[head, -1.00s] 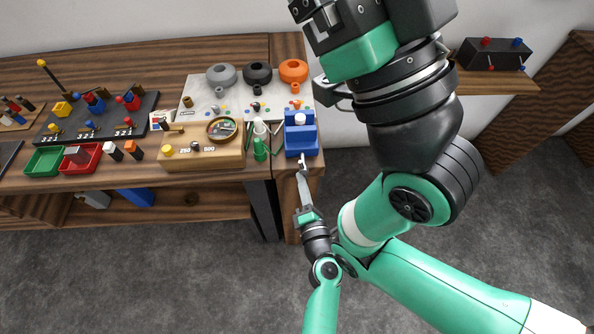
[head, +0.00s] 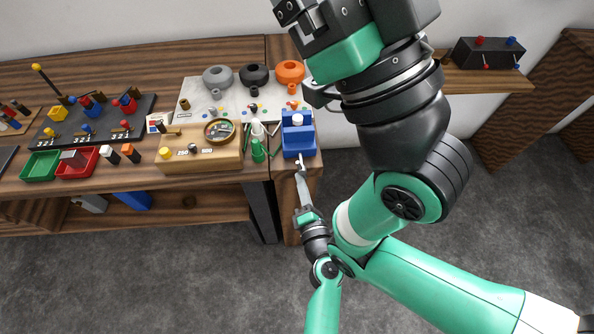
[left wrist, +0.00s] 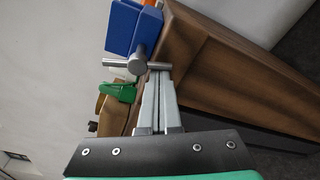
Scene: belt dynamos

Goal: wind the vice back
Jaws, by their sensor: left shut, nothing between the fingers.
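The blue vice (head: 292,144) stands at the right front edge of the workbench, with a white round piece between its blocks. A grey T-bar handle (head: 299,159) sticks out of its front. The vice also shows at the top of the left wrist view (left wrist: 124,27), with its metal handle (left wrist: 138,65) below. My left gripper (head: 300,174) is shut and empty; its fingertips (left wrist: 158,72) are at the handle, and I cannot tell whether they touch it. My right arm looms large in the foreground; its fingers are out of the picture.
A green tray (head: 41,166) and a red tray lie further left. Open floor (head: 150,285) lies in front.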

